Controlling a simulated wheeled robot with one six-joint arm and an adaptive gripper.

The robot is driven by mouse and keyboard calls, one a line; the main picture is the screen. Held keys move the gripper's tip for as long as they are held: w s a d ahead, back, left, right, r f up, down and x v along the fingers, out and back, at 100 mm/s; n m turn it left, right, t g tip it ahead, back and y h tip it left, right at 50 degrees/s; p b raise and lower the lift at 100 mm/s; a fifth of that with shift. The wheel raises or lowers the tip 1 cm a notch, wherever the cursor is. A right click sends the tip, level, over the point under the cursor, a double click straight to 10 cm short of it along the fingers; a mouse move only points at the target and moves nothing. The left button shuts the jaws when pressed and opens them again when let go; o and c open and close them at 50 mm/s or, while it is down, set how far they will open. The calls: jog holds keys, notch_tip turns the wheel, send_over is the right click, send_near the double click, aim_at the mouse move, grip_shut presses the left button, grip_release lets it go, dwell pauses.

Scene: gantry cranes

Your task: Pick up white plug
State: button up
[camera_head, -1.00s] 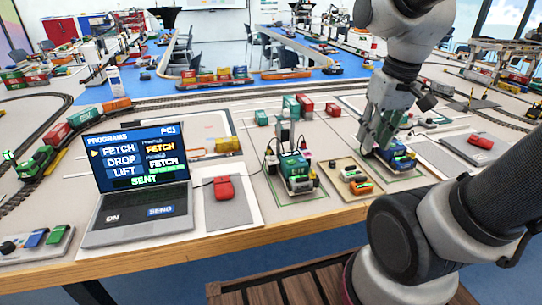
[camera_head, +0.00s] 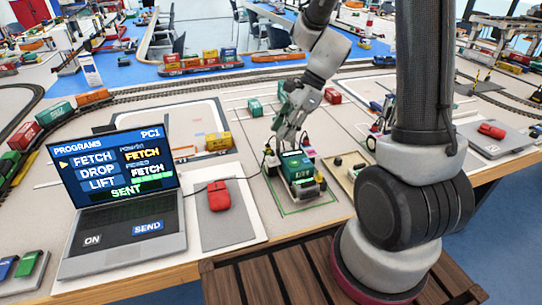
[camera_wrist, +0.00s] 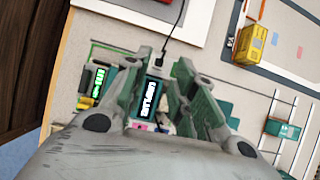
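The white plug (camera_wrist: 184,65) shows in the wrist view as a small pale block with a dark cable running up from it. The crane unit (camera_wrist: 152,92) with a lit screen lies beyond and between the fingers. In the head view my gripper (camera_head: 288,138) hangs over the green crane unit (camera_head: 299,170). The plug (camera_head: 268,152) appears small at the unit's left side.
A pink plug (camera_head: 308,152) is at the unit's right. A laptop (camera_head: 120,200) and a red mouse (camera_head: 218,195) lie to the left. A yellow container (camera_head: 218,141) stands behind on the table. A second crane unit at the right is partly hidden by my arm.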

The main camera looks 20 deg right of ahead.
aim_at(273, 153)
jog(key=x, duration=0.5)
jog(key=d+x, duration=0.1)
jog(key=x, duration=0.1)
jog(key=shift+w+a+f, duration=0.15)
jog(key=shift+f, duration=0.5)
grip_shut()
